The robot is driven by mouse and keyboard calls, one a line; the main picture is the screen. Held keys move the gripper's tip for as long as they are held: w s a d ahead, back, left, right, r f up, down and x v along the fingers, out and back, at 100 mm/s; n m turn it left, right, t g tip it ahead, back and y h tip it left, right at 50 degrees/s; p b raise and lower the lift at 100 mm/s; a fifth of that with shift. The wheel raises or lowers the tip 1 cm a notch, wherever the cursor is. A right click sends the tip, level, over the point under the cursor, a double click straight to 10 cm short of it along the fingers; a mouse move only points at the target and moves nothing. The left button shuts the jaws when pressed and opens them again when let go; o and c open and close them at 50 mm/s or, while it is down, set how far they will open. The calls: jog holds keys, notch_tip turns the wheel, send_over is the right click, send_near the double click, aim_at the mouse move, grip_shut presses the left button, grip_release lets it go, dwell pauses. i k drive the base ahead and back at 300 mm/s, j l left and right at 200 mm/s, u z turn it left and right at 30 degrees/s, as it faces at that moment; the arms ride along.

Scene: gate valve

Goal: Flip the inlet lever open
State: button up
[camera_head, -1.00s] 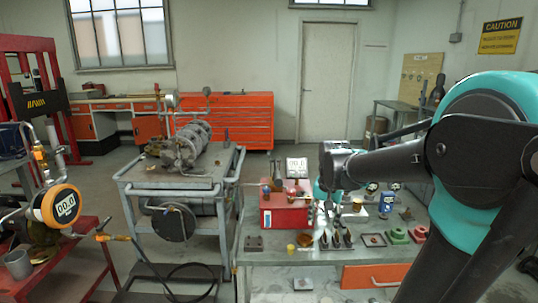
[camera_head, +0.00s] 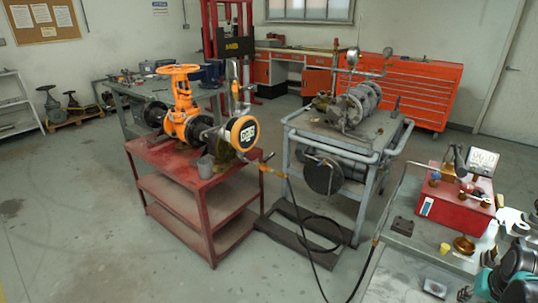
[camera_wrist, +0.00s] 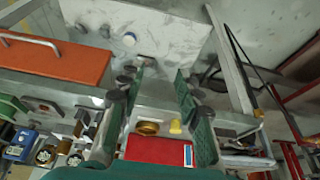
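The orange gate valve (camera_head: 183,110) with its handwheel (camera_head: 179,70) stands on a red cart (camera_head: 165,153) in the head view. My gripper (camera_wrist: 158,82) is open and empty in the wrist view, pointing down over the workbench, far right of the valve. The valve is not visible in the wrist view.
A red box (camera_head: 455,195) and small items crowd the workbench at right. A grey cart (camera_head: 365,150) with machinery stands between bench and valve cart. A black hose (camera_head: 308,250) runs down from the fitting toward the bench. The floor (camera_head: 90,235) left of the red cart is clear.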

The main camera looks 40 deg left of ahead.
aim_at(265, 160)
jog(key=i+j+u, duration=0.2)
jog(key=j, duration=0.25)
jog(key=i+j+u, duration=0.2)
jog(key=j, duration=0.25)
jog(key=i+j+u, duration=0.2)
jog(key=j, duration=0.25)
jog(key=i+j+u, duration=0.15)
jog(key=j, duration=0.25)
jog(key=i+j+u, duration=0.2)
jog(key=j, duration=0.15)
jog(key=i+l+u, duration=0.2)
jog(key=k+l, duration=0.05)
jog(key=l, duration=0.05)
